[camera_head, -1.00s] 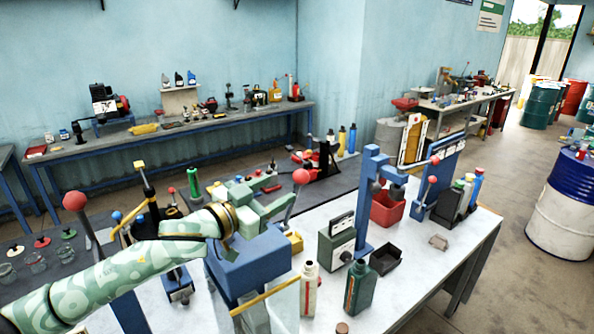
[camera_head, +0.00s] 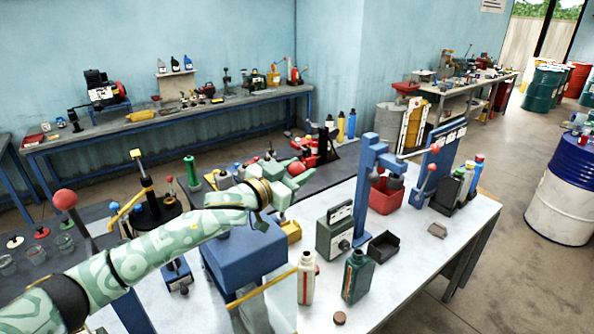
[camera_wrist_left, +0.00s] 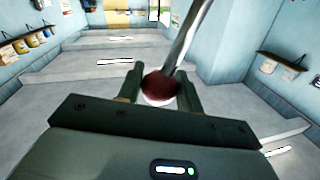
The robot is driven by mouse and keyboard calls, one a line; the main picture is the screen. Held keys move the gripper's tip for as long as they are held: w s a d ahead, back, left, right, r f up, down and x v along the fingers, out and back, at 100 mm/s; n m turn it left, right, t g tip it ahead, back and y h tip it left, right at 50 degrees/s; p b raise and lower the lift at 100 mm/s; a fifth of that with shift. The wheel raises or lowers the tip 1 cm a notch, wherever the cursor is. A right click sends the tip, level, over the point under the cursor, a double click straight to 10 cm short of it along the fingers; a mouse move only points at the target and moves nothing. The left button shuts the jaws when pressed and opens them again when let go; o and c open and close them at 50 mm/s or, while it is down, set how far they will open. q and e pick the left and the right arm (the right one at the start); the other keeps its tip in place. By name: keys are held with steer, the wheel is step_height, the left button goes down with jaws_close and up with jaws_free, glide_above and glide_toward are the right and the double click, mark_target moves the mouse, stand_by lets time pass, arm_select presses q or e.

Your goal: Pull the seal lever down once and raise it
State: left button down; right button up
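The seal lever's red ball knob (camera_head: 297,168) sits at the end of my left gripper (camera_head: 287,182), behind the blue press housing (camera_head: 245,252). In the left wrist view the dark red knob (camera_wrist_left: 159,87) lies between the two fingers of my left gripper (camera_wrist_left: 160,92), which look closed against its sides. The metal lever rod (camera_wrist_left: 187,38) runs up and away from the knob there. In the head view the gripper hides the rod. My right gripper is not in view.
A grey-green box (camera_head: 335,235), a blue stand (camera_head: 367,190) and a dark tray (camera_head: 383,246) are to the right. The table's right front is mostly clear.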

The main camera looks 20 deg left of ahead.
arm_select(q)
steer(key=shift+s+d+f+m+b, duration=0.3)
steer(key=shift+s+d+f+m, duration=0.1)
steer(key=shift+d, duration=0.15)
steer(key=s+d+f+m+b, duration=0.2)
steer(key=d+f+m+b, duration=0.1)
steer(key=f, duration=0.4)
steer(key=s+d+f+m+h+b, duration=0.1)
steer(key=s+d+f+m+b, duration=0.1)
steer(key=f+b, duration=0.4)
steer(key=s+d+f+m+t+h+b, duration=0.1)
steer(key=s+d+f+m+b, duration=0.2)
steer(key=f+m+b, duration=0.2)
steer(key=shift+d+f+m, duration=0.3)
steer(key=shift+d+f, duration=0.1)
steer(key=shift+f, duration=1.05)
steer(key=shift+s+f, duration=0.1)
steer(key=c, duration=1)
jaws_free()
steer(key=shift+o, duration=0.2)
steer(key=shift+a, duration=0.15)
